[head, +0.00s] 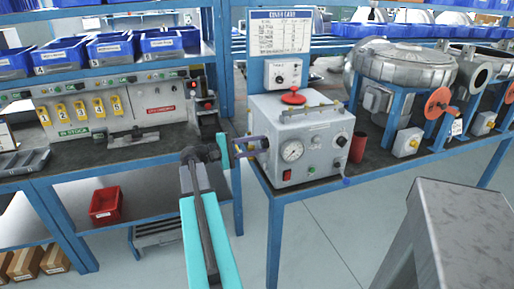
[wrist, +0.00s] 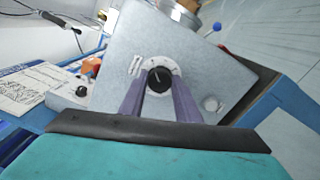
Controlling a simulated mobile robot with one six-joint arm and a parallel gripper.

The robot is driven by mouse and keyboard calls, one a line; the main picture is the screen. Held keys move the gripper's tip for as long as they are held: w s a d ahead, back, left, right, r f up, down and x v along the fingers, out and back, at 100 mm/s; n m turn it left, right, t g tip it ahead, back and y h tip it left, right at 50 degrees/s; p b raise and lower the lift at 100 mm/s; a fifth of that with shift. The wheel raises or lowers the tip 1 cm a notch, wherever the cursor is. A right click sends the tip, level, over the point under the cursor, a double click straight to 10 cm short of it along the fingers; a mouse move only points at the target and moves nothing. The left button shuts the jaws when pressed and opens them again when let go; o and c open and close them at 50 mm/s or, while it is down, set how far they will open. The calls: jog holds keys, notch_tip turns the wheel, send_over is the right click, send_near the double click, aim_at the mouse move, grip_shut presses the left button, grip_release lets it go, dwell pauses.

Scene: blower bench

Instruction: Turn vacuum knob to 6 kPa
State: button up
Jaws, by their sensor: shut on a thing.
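The vacuum knob (wrist: 159,79) is black with a pale pointer line, on a round white dial on the side of a grey box; the scale marks are too small to read. My gripper (wrist: 159,86) has its two purple fingers shut on it, one on each side.
A blue rack post (head: 225,60) rises behind my arm. Blue bins (head: 110,49) sit on the left shelf, and a red bin (head: 105,205) on the lower one.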

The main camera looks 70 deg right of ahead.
jog(key=o, duration=1.1)
jog(key=shift+w, duration=0.1)
jog(key=b+v, duration=0.1)
jog(key=v, duration=1.2)
jog(key=shift+w+a, duration=0.2)
jog(key=shift+a, duration=0.05)
